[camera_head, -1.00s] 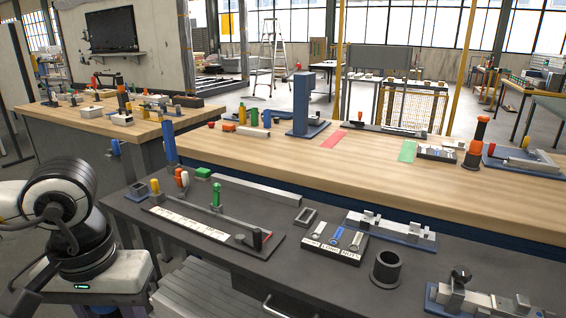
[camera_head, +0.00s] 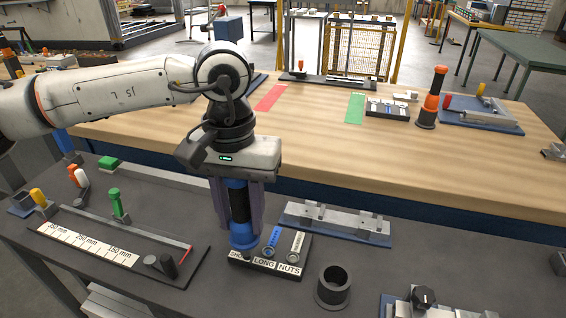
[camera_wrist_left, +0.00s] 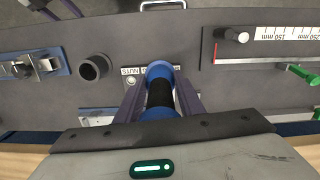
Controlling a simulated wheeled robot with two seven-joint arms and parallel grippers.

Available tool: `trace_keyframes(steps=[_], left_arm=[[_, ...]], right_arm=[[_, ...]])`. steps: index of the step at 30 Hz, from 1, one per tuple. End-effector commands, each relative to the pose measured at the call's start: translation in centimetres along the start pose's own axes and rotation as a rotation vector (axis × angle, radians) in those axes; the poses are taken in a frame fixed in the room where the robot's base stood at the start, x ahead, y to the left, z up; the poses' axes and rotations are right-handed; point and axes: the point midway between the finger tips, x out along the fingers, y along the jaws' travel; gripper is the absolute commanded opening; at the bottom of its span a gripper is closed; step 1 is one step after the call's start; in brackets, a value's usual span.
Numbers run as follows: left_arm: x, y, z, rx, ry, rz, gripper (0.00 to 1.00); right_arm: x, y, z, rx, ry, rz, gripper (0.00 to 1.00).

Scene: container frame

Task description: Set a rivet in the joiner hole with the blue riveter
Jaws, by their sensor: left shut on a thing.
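My left gripper (camera_head: 237,200) is shut on the blue riveter (camera_head: 243,236), an upright blue tool with a black middle, which also shows in the wrist view (camera_wrist_left: 160,72). The riveter's lower end is over the SHORT end of the black labelled tray (camera_head: 292,276) and hides part of it. I cannot tell whether it touches. The LONG slot holds a blue piece (camera_head: 272,238) and the NUTS slot a light grey piece (camera_head: 296,243). A grey metal fixture on a blue plate (camera_head: 335,222) lies just behind; no joiner hole can be made out. My right gripper is not in view.
An empty black ring holder (camera_head: 333,288) stands right of the tray. A fixture with a black knob (camera_head: 424,299) is at the front right. A scale rail (camera_head: 95,245) with a green handle lies left. An orange-and-black tool (camera_head: 431,98) stands on the wooden bench.

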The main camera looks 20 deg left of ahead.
Motion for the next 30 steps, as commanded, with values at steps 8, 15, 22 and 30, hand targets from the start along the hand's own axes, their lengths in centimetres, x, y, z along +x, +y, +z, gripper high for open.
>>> trace_keyframes(steps=[8, 15, 22, 30], left_arm=[[-4.5, 3.3, -3.9, -0.064, 0.024, -0.009, 0.12], [-3.2, 3.3, -4.0, -0.067, 0.024, -0.009, 0.12], [-0.8, 3.3, -4.1, -0.068, 0.025, -0.009, 0.12], [1.8, 3.3, -4.1, -0.066, 0.024, -0.008, 0.12]], right_arm=[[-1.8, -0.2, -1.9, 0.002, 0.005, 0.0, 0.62], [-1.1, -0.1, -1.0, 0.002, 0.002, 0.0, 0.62], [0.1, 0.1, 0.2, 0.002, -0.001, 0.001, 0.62], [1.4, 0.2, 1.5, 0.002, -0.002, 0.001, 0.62]])
